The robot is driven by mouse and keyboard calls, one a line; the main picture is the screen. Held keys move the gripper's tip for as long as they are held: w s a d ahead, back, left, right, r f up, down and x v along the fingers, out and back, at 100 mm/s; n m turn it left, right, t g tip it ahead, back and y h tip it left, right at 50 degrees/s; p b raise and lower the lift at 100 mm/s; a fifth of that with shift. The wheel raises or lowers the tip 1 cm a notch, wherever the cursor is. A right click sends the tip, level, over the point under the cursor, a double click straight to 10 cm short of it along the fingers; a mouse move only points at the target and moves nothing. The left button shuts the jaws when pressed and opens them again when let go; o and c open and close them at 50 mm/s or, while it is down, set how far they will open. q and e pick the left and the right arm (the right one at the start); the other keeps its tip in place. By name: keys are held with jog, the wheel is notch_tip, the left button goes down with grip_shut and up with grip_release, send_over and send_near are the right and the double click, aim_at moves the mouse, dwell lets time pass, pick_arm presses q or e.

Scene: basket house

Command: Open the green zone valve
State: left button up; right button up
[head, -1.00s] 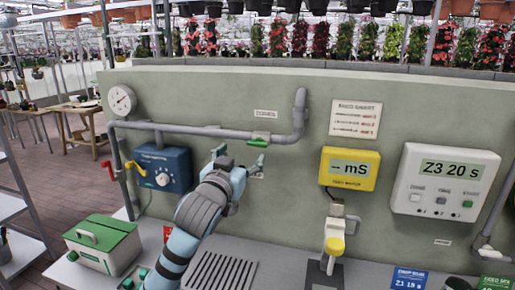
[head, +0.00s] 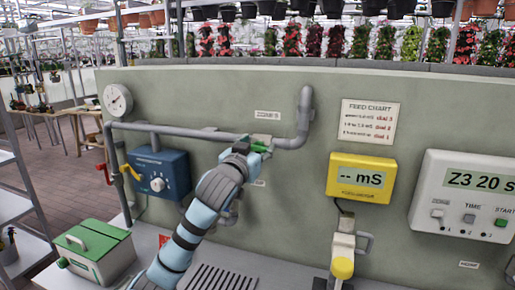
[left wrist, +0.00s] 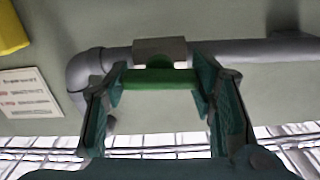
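The green zone valve is a green lever handle (head: 257,148) on the grey pipe, below a small label plate (head: 267,115) on the wall panel. My left gripper (head: 250,150) is at the valve and partly hides it in the head view. In the left wrist view, the green handle (left wrist: 160,79) lies across under a pale valve body (left wrist: 160,50). The two dark green fingers of my left gripper (left wrist: 160,88) stand apart, one near each end of the handle. Whether they touch it is unclear. My right gripper is not in view.
A blue dosing box (head: 158,174), a pressure gauge (head: 118,100), red and yellow handles (head: 132,172), a yellow meter (head: 361,177) and a white timer (head: 467,195) are around the panel. A green-lidded box (head: 93,250) stands on the bench at left.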

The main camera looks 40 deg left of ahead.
pick_arm(q)
jog(key=shift+n, duration=0.5)
jog(key=shift+c, duration=0.4)
jog(key=o, duration=1.2)
jog(key=shift+w+a+f, duration=0.1)
jog(key=shift+w, duration=0.05)
jog(key=shift+c, duration=0.2)
jog(key=v, duration=0.7)
jog(key=shift+s, duration=0.3)
jog(key=shift+w, duration=0.1)
